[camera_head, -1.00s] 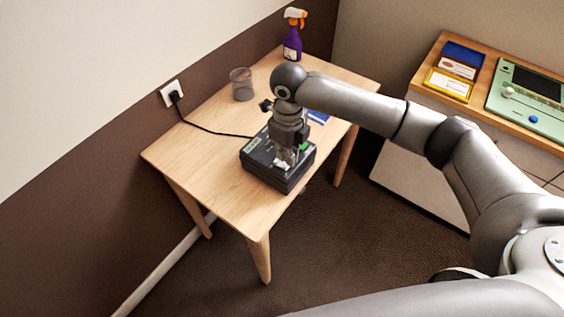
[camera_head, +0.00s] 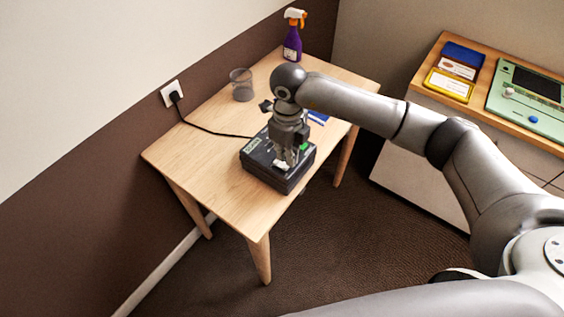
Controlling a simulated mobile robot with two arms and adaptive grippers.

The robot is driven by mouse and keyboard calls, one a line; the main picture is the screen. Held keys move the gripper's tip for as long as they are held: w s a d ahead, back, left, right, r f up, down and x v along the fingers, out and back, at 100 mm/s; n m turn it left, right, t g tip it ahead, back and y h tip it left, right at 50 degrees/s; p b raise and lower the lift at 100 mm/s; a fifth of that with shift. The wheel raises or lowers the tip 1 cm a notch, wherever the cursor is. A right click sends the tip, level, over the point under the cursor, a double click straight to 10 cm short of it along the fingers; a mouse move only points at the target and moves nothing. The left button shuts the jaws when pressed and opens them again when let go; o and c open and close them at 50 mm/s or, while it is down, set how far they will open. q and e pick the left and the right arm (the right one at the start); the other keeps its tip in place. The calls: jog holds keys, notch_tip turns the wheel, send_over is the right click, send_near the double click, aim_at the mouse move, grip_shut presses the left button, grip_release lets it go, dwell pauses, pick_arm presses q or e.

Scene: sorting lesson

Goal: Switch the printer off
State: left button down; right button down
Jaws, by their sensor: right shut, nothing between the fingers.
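The printer (camera_head: 266,172) is a dark, low box on the wooden table, with a black cable running from it to a wall socket. A small green spot shows on its top at the right. My right gripper (camera_head: 284,162) points down over the printer's top, shut and empty, with its fingertips at or very near the top surface. I cannot tell whether they touch. The gripper and wrist hide the middle and back of the printer, and I cannot make out its switch. My left gripper is not in view.
On the table (camera_head: 205,160) stand a clear cup (camera_head: 242,85) and a purple spray bottle (camera_head: 292,43) with an orange-and-white head. A blue item (camera_head: 318,117) lies behind the printer. The plug (camera_head: 175,96) sits in the wall socket. A cabinet at right holds a green device (camera_head: 530,95).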

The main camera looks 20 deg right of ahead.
aim_at(287, 166)
jog(key=shift+f+b, duration=1.05)
jog(key=shift+f, duration=0.15)
jog(key=shift+r, duration=0.1)
notch_tip(287, 166, up, 8)
jog(key=p, duration=0.4)
dwell(0.4)
dwell(0.4)
